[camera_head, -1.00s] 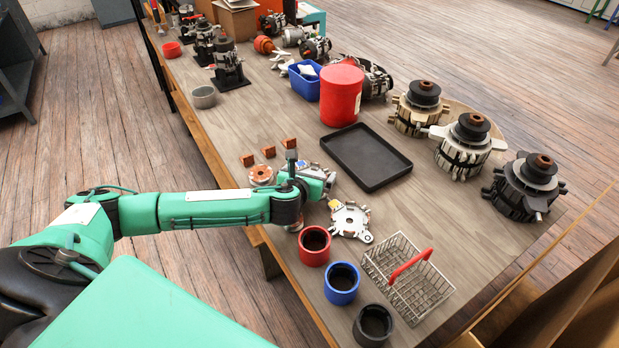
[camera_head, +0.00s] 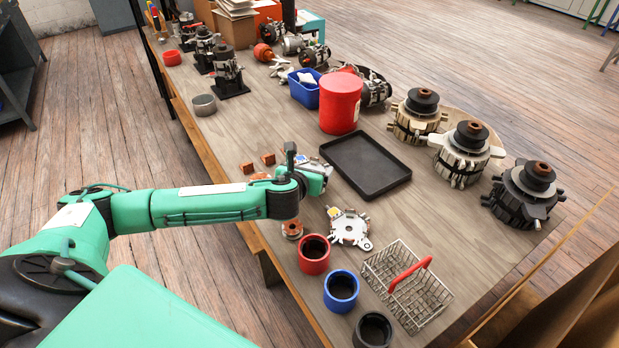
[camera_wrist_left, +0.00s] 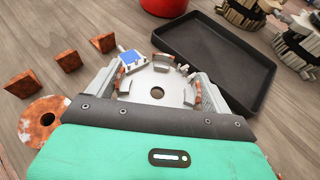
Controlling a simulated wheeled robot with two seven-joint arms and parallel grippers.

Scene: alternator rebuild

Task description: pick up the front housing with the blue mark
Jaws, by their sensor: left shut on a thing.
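The front housing with the blue mark (camera_wrist_left: 157,88) is a grey metal disc with a central hole and rusty pads, seen in the left wrist view. Its blue mark (camera_wrist_left: 132,57) faces up near its left edge. My left gripper (camera_head: 317,172) is shut on this housing, with a finger on either side. In the head view my gripper and wrist hide most of the housing. I cannot tell how far it is from the table. Another front housing, with a yellow mark (camera_head: 349,228), lies on the table nearer the camera. My right gripper is not in view.
A black tray (camera_head: 366,166) lies just right of my gripper, with a red canister (camera_head: 340,104) behind it. Red (camera_head: 313,254), blue (camera_head: 341,291) and dark cups (camera_head: 373,330) and a wire basket (camera_head: 405,287) stand in front. Rusty blocks (camera_wrist_left: 68,60) lie left.

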